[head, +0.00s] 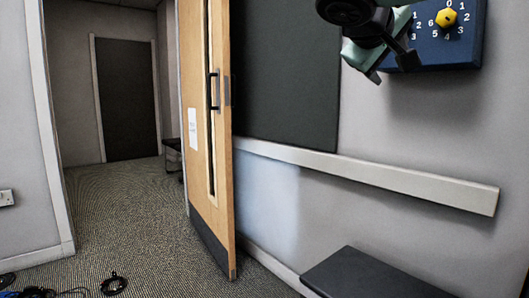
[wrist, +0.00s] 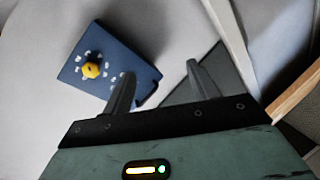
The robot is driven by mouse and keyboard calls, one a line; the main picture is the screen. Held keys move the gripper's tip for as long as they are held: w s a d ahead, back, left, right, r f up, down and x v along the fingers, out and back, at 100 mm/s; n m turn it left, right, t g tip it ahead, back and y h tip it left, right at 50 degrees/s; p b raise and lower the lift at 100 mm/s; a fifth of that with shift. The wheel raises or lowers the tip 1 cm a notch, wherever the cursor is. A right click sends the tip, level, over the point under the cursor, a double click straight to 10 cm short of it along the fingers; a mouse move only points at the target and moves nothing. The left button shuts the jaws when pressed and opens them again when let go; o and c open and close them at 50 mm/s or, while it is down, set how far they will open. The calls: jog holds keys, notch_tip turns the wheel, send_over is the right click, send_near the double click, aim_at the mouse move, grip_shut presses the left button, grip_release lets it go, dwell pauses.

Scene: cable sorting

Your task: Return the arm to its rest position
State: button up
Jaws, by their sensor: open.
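My gripper (head: 392,55) is at the top right of the head view, in front of the wall. It overlaps the left part of a blue panel (head: 472,50) with a yellow knob (head: 446,18) and white numerals. In the wrist view my gripper (wrist: 162,75) has its two fingers apart with nothing between them. The blue panel (wrist: 125,62) and its yellow knob (wrist: 91,70) lie to the upper left there, beyond the left finger. My gripper appears clear of the knob.
A wooden door (head: 207,120) stands open left of a dark board (head: 284,75). A pale rail (head: 400,182) runs along the wall. A dark flat surface (head: 365,277) is at the bottom right. Cables (head: 113,285) lie on the carpet at the lower left. Carpet beyond the doorway is mostly clear.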

jog(key=s+a+f+n+g+y, duration=0.2)
jog(key=s+a+f, duration=0.1)
jog(key=f, duration=0.5)
jog(key=s+a+f+n+g+y, duration=0.1)
jog(key=s+a+f+y, duration=0.15)
jog(key=f, duration=0.45)
jog(key=s+a+f+n+g+y, duration=0.2)
jog(key=s+f, duration=0.1)
jog(key=f, duration=0.5)
jog(key=s+a+f+g+y, duration=0.2)
jog(key=s+f+g+y, duration=0.3)
jog(key=s+f, duration=1.5)
notch_tip(320, 180, up, 37)
jog(key=s+g+h+p, duration=0.1)
jog(key=p, duration=3.4)
jog(key=shift+a+f+m, duration=0.15)
jog(key=shift+m, duration=0.15)
